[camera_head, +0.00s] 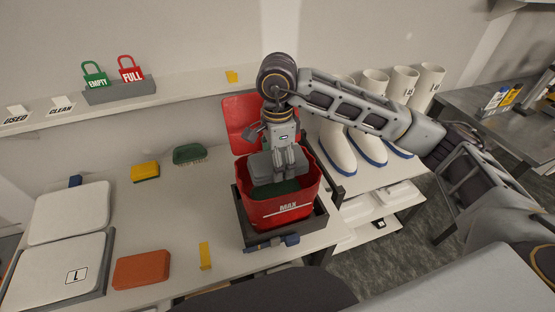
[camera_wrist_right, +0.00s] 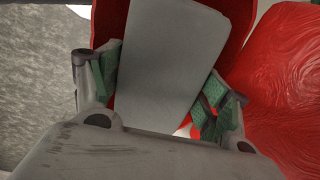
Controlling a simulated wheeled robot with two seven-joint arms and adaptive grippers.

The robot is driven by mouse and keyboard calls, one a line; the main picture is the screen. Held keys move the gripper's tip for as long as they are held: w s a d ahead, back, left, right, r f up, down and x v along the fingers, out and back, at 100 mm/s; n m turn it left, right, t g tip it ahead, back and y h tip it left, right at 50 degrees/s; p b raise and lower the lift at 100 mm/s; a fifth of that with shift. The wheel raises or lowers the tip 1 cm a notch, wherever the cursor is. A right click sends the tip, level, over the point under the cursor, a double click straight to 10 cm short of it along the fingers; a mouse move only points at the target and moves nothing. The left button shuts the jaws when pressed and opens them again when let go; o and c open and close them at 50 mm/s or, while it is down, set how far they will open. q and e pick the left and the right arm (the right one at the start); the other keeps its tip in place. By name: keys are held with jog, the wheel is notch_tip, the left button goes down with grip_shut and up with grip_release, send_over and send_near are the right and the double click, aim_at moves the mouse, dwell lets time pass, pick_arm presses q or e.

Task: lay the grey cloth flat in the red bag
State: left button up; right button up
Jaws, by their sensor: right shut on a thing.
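The red bag (camera_head: 290,214), marked MAX, stands open in a dark tray on the bench, its red flap (camera_head: 240,112) raised behind it. My right gripper (camera_head: 282,166) points down into the bag's mouth and is shut on the grey cloth (camera_head: 261,168), which looks like a flat folded pad. In the right wrist view, the grey cloth (camera_wrist_right: 165,60) lies between the green-padded fingers, with red bag wall (camera_wrist_right: 240,18) around it. Something dark green (camera_head: 287,187) shows inside the bag below the cloth; I cannot tell what it is. My left gripper is not in view.
The dark tray's rim (camera_head: 245,222) surrounds the bag. A green brush (camera_head: 189,154), yellow sponge (camera_head: 145,172), orange block (camera_head: 142,269) and pale slabs (camera_head: 68,212) lie to the left. White boots (camera_head: 345,150) stand to the right. The bench between brush and orange block is clear.

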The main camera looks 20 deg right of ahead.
jog(key=o, duration=1.1)
notch_tip(320, 180, up, 12)
dwell(0.7)
dwell(0.5)
